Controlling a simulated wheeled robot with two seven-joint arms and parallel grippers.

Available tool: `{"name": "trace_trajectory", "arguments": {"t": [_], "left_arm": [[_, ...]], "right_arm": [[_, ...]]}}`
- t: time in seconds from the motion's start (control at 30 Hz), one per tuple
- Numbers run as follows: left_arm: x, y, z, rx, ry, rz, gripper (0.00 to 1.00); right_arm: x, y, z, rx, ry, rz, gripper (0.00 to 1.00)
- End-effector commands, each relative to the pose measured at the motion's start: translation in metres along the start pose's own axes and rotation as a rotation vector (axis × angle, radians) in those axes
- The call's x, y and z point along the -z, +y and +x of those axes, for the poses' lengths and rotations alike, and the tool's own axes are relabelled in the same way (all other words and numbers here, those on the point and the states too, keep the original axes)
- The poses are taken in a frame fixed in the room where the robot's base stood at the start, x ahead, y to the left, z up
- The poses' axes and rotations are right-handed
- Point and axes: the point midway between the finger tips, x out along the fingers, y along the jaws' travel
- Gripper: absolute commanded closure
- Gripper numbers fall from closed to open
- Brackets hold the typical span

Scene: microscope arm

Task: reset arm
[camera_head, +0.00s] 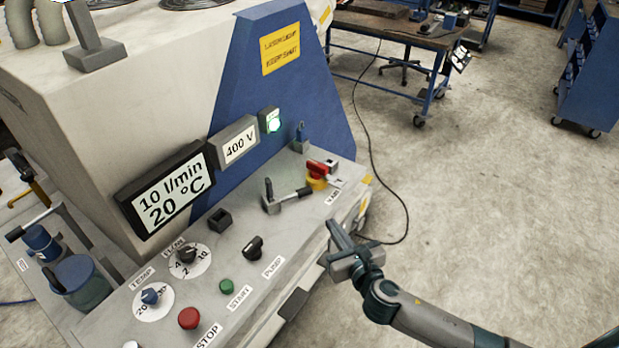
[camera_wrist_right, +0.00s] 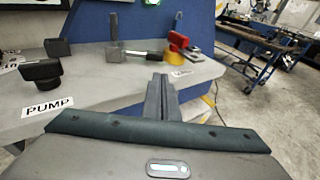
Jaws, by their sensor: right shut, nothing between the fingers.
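My right gripper (camera_head: 338,233) is shut and empty, off the right edge of the control panel (camera_head: 222,297), beside the label plates. In the right wrist view its closed fingers (camera_wrist_right: 159,98) point toward the back of the panel. A red and yellow rotary switch (camera_head: 320,176) sits near the panel's far right corner. My left gripper is not in view.
The panel also carries a PUMP knob (camera_head: 252,247), a green START button (camera_head: 226,286), a red STOP button (camera_head: 189,318) and dials. A display (camera_head: 168,187) stands behind. A cable (camera_head: 374,165) lies on the floor.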

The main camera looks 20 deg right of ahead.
Motion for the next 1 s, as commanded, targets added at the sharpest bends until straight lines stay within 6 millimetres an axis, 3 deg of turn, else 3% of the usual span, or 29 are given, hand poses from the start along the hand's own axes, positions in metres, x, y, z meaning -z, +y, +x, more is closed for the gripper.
{"name": "trace_trajectory", "arguments": {"t": [0.17, 0.27, 0.37, 0.43, 0.57, 0.73, 0.87, 1.0], "left_arm": [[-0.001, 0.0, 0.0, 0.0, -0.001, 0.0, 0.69], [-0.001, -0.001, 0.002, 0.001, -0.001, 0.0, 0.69], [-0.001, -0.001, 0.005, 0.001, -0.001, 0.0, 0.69], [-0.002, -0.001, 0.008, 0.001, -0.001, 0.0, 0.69], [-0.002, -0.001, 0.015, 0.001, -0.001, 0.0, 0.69], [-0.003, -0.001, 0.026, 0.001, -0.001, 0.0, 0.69], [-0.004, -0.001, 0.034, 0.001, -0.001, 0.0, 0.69], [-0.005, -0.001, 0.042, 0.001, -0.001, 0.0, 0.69]], "right_arm": [[0.002, 0.0, 0.001, 0.001, 0.003, 0.006, 1.0], [0.014, -0.003, 0.003, 0.008, 0.021, 0.035, 1.0], [0.038, -0.008, 0.008, 0.021, 0.059, 0.101, 1.0], [0.064, -0.013, 0.011, 0.038, 0.099, 0.175, 1.0], [0.13, -0.026, 0.015, 0.093, 0.193, 0.367, 1.0], [0.235, -0.044, 0.007, 0.217, 0.326, 0.689, 1.0], [0.315, -0.055, -0.013, 0.341, 0.41, 0.943, 1.0], [0.398, -0.061, -0.045, 0.5, 0.475, 1.213, 1.0]]}}
